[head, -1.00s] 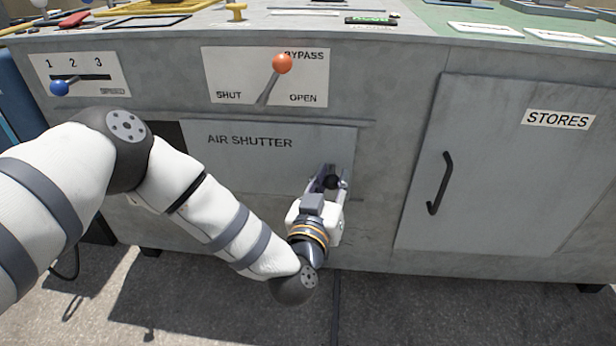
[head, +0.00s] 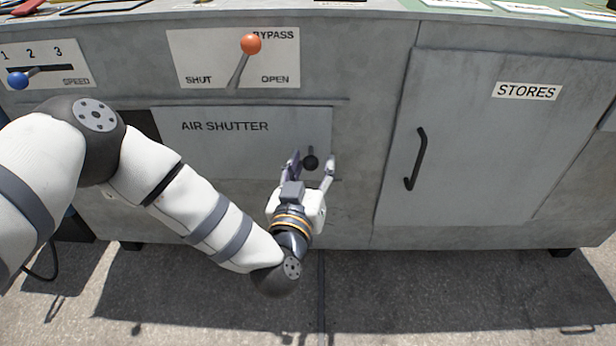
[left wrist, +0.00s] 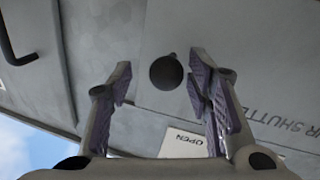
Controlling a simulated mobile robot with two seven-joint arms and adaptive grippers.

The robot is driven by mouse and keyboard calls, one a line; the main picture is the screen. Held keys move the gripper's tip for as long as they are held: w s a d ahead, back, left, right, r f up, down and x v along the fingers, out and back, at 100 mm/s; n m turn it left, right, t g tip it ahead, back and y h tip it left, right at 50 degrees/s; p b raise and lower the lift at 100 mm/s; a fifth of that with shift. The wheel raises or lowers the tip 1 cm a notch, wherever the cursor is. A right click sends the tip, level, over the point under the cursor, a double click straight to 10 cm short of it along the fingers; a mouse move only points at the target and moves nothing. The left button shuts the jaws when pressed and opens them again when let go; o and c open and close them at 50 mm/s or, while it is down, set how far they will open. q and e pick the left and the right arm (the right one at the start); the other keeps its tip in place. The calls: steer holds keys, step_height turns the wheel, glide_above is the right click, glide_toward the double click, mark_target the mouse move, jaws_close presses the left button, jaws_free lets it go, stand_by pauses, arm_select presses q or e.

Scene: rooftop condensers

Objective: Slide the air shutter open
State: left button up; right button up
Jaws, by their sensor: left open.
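The air shutter (head: 235,145) is a grey sliding panel marked AIR SHUTTER on the cabinet front. A dark opening (head: 142,124) shows at its left end, partly behind my arm. Its dark round knob (head: 310,162) sits near the panel's right end. My left gripper (head: 311,160) is open, with a finger on each side of the knob. In the left wrist view the knob (left wrist: 166,72) lies between the spread fingers (left wrist: 160,85), touching neither as far as I can see. My right gripper is not in view.
Above the shutter is a lever with an orange ball (head: 251,44) on a plate marked SHUT, BYPASS and OPEN. A blue-knobbed speed slider (head: 18,81) is at the upper left. The STORES door (head: 480,150) with a black handle (head: 416,158) is to the right.

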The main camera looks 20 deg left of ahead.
arm_select(q)
steer(key=s, duration=1)
steer(key=shift+s+d, duration=0.25)
steer(key=shift+s, duration=0.05)
